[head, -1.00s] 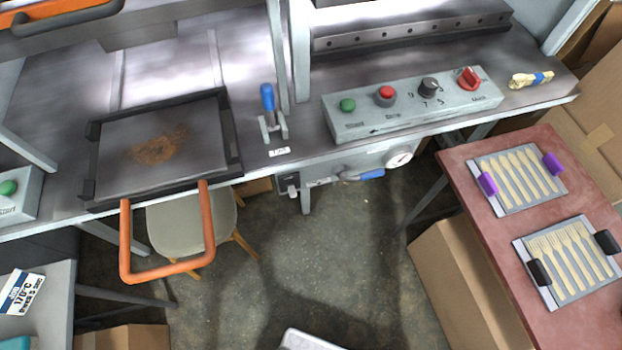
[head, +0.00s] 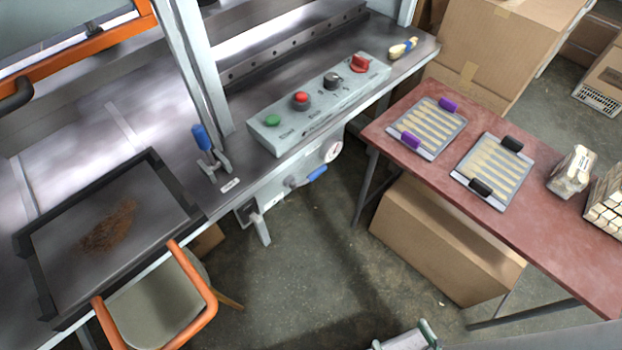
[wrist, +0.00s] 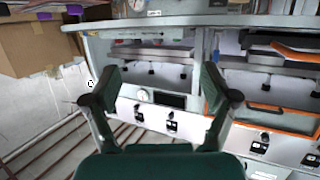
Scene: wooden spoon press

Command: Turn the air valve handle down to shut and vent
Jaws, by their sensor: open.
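The air valve has a blue handle (head: 317,173) on the front of the bench, below the control box. In the head view the handle slants up to the right from its fitting, next to a round white gauge (head: 332,151). In the wrist view my gripper (wrist: 159,90) is open and empty, its two dark green fingers wide apart. I cannot make out the blue valve handle in the wrist view. The gripper is apart from everything in front of it.
The control box (head: 282,120) stands on the bench, with a blue-handled clamp (head: 203,140) to its left. An orange tray handle (head: 202,287) juts out at left, above a stool. A red table (head: 545,240) with trays stands right. Floor before the valve looks clear.

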